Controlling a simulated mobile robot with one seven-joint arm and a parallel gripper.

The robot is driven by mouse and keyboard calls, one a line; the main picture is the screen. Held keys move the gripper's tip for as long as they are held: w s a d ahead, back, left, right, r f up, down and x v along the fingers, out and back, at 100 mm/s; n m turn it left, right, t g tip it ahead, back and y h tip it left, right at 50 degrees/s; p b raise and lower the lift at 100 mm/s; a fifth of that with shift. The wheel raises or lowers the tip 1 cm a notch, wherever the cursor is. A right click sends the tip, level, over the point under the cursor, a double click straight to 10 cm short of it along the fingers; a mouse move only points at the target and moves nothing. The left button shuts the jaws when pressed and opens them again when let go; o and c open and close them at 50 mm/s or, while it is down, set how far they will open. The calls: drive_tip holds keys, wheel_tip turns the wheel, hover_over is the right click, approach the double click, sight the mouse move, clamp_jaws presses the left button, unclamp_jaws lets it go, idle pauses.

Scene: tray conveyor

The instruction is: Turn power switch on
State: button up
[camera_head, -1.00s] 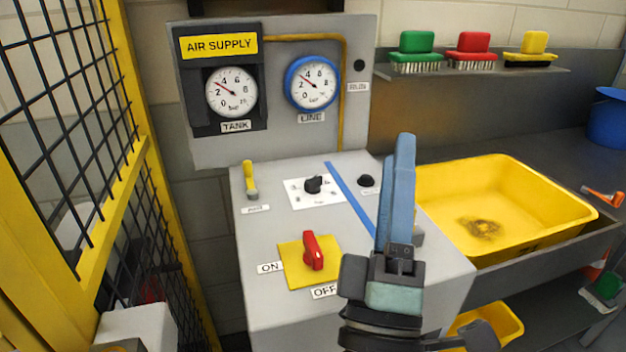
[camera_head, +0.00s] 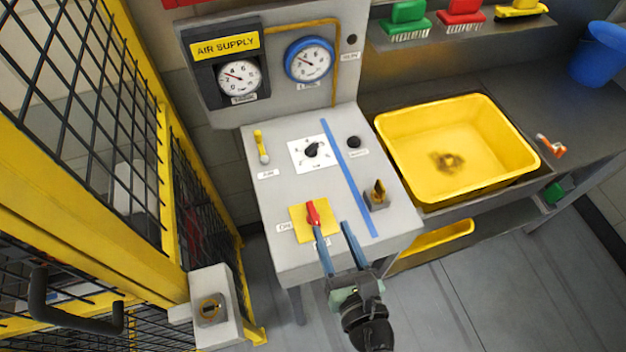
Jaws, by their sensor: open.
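The power switch is a red rotary handle (camera_head: 313,213) on a yellow plate (camera_head: 298,217), on the sloped top of a grey console. Its handle points down toward the lower label, which reads OFF in the earlier view and is now mostly hidden by my finger. The ON label (camera_head: 285,226) sits left of the plate. My gripper (camera_head: 334,232) is open, with two blue fingers apart and nothing between them. Its left fingertip is just below the red handle, and its right fingertip is to the right of the plate. I cannot tell whether the left finger touches the handle.
The console (camera_head: 285,190) also carries a yellow lever (camera_head: 261,146), a black selector knob (camera_head: 312,150), a black button (camera_head: 354,142) and a brass-coloured part (camera_head: 378,194). A yellow cage (camera_head: 150,215) stands left. A yellow basin (camera_head: 460,185) is right.

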sight(314, 215)
drive_tip(key=w+a+f+p, duration=0.1)
drive_tip(key=w+f, duration=0.1)
drive_tip(key=w+a+f+n+g+p, duration=0.1)
drive_tip(key=w+f, duration=0.1)
drive_tip(key=w, duration=0.1)
drive_tip(key=w+a+f+g+p, duration=0.1)
drive_tip(key=w+f, duration=0.2)
drive_tip(key=shift+w+a+n, duration=0.15)
drive_tip(key=shift+a+n, duration=0.2)
drive_tip(key=shift+n, duration=0.05)
clamp_jaws()
idle(0.4)
